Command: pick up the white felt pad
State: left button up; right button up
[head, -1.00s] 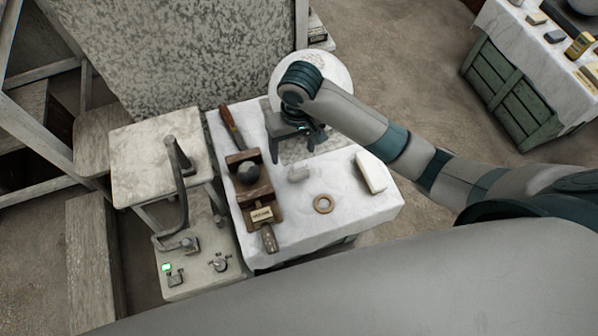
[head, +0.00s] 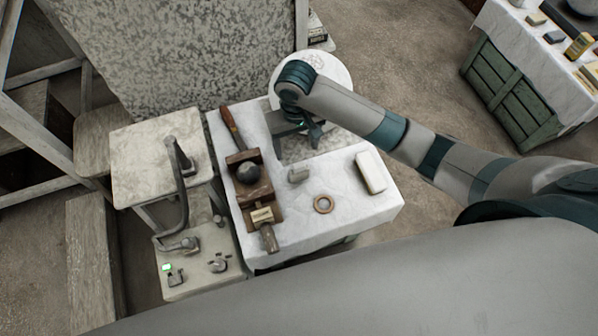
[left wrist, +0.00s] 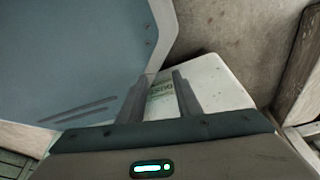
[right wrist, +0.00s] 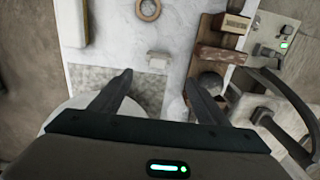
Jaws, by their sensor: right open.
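A white, rounded rectangular slab that looks like the felt pad (head: 370,172) lies flat near the right edge of the cloth-covered table. It also shows at the top left of the right wrist view (right wrist: 78,22). My right gripper (head: 296,146) is open and empty above the speckled grey mat, left of and behind the pad. In the right wrist view its fingers (right wrist: 158,76) are well apart, with the pad to their left. My left gripper is outside the head view; in the left wrist view its fingers (left wrist: 162,78) are apart.
On the table (head: 345,222) lie a small pale block (head: 298,175), a ring (head: 323,204) and a brown wooden stand with a dark ball (head: 248,172). A round white disc (head: 340,78) is behind the gripper. A white printed surface (left wrist: 215,85) lies beyond my left fingers.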

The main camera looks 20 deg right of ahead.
aim_at(298, 165)
notch_tip(298, 165, down, 8)
jog(key=shift+f, duration=0.4)
jog(key=shift+f+p, duration=0.15)
jog(key=shift+p, duration=0.15)
jog(key=shift+s+d+f, duration=0.15)
jog(key=shift+f, duration=0.4)
notch_tip(298, 165, down, 3)
jog(key=shift+s+d+f+p, duration=0.1)
jog(key=shift+p, duration=0.35)
jog(key=shift+f, duration=0.35)
jog(key=c, duration=1.1)
pick_arm(q)
jog(key=s+a+g, duration=0.1)
jog(key=s+a, duration=0.1)
jog(key=s, duration=0.4)
jog(key=shift+s+a+f+g+y, duration=0.15)
jog(key=shift+s+a+g+y, duration=0.15)
jog(key=shift+s+g, duration=0.1)
jog(key=shift+d, duration=0.1)
pick_arm(e)
jog(key=shift+r, duration=0.15)
